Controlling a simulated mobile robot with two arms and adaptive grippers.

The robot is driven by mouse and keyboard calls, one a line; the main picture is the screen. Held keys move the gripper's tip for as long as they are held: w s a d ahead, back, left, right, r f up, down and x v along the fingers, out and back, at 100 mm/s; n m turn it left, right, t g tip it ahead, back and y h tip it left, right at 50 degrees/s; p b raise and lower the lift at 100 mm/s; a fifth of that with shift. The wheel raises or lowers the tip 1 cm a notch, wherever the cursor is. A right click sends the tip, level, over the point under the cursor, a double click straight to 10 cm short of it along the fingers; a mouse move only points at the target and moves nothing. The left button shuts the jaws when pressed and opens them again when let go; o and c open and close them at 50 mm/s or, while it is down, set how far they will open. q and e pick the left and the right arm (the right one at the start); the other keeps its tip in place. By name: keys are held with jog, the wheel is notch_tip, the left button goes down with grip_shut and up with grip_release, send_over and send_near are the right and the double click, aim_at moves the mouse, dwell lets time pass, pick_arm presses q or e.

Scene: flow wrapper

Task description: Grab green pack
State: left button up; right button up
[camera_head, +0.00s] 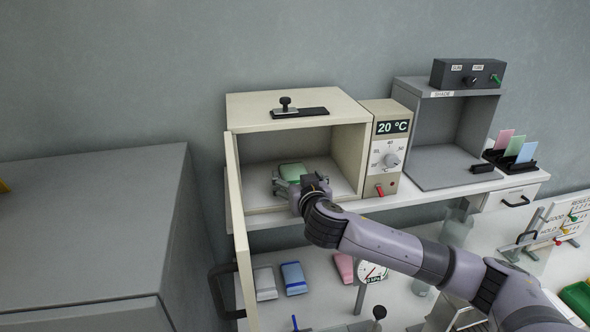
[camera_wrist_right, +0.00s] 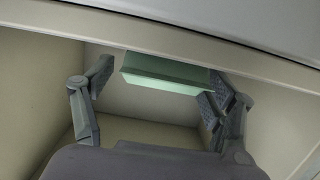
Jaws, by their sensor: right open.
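The green pack (camera_head: 293,172) lies on the floor of the open cream cabinet (camera_head: 345,153). My right gripper (camera_head: 298,184) reaches into the cabinet from the front, with its fingers at the pack's near side. In the right wrist view the pack (camera_wrist_right: 166,73) shows between the two open fingers of the right gripper (camera_wrist_right: 160,95). It sits nearer the right-hand finger, and I cannot tell whether it touches it. The left gripper is in neither view.
The cabinet door (camera_head: 240,235) stands open at the left. A control panel with a 20 °C display (camera_head: 385,150) adjoins the cabinet's right side. White (camera_head: 265,283), blue (camera_head: 293,278) and pink (camera_head: 344,267) packs lie on the lower surface. A grey open box (camera_head: 450,135) stands to the right.

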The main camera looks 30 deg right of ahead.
jog(key=shift+w+d+f, duration=0.1)
jog(key=shift+w+f, duration=0.1)
jog(key=shift+w, duration=0.4)
jog(key=shift+s, duration=0.1)
jog(key=shift+c, duration=0.4)
jog(key=c, duration=1.2)
jog(key=shift+o, duration=0.2)
jog(key=shift+d+r, duration=0.1)
